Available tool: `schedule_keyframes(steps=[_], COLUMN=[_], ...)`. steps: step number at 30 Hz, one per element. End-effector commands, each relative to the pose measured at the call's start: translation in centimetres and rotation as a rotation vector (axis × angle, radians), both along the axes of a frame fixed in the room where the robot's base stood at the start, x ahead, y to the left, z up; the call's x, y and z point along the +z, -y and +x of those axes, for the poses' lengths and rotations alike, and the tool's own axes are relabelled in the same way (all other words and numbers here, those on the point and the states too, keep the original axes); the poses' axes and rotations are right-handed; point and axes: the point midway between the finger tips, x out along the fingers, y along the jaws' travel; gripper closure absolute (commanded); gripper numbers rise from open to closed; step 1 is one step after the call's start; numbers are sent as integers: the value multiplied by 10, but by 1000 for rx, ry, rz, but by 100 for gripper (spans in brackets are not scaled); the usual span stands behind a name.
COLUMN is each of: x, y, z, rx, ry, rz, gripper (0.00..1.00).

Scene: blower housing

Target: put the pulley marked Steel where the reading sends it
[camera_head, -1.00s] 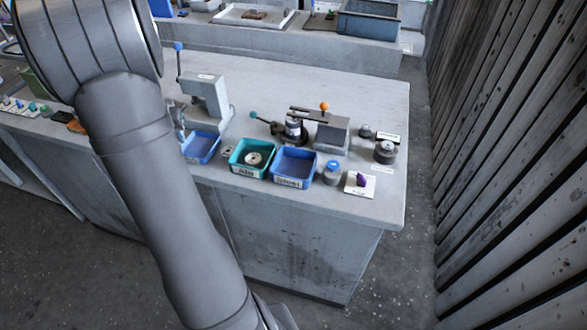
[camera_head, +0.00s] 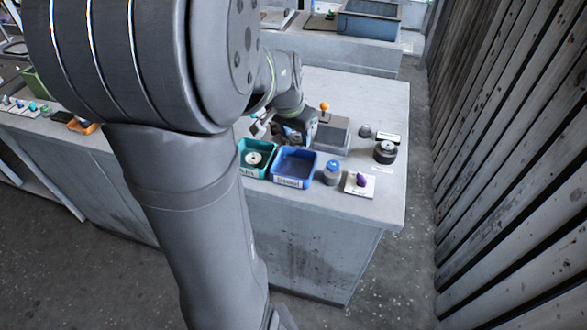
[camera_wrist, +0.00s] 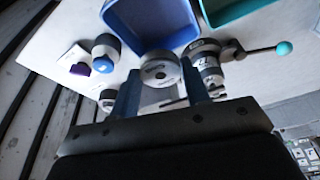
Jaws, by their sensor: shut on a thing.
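My gripper (camera_wrist: 160,82) is shut on a round grey pulley (camera_wrist: 160,70) in the wrist view. Lettering on its face is too small to read. In the head view my gripper (camera_head: 292,131) is above the bench behind the trays, partly hidden by my arm. The blue tray (camera_head: 293,183) has a label that looks like "Steel" and appears empty; it also shows in the wrist view (camera_wrist: 150,38). The teal tray (camera_head: 253,173), left of it, holds a pale pulley (camera_head: 254,158). The lever fixture with a teal knob (camera_wrist: 284,48) is beside the held pulley in the wrist view.
A grey block with an orange-knobbed lever (camera_head: 324,106) stands behind the blue tray.

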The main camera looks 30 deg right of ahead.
Motion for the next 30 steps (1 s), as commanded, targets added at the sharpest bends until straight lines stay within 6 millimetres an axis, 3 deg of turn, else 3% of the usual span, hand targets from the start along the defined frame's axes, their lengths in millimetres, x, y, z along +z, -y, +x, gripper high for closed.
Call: schedule_keyframes(steps=[5, 18, 30], x=[-5, -51, -59], y=[5, 4, 4], z=[-7, -7, -6], rx=[-20, -19, -17], ry=[-1, 0, 1], rz=[0, 1, -1], gripper=[85, 85, 85])
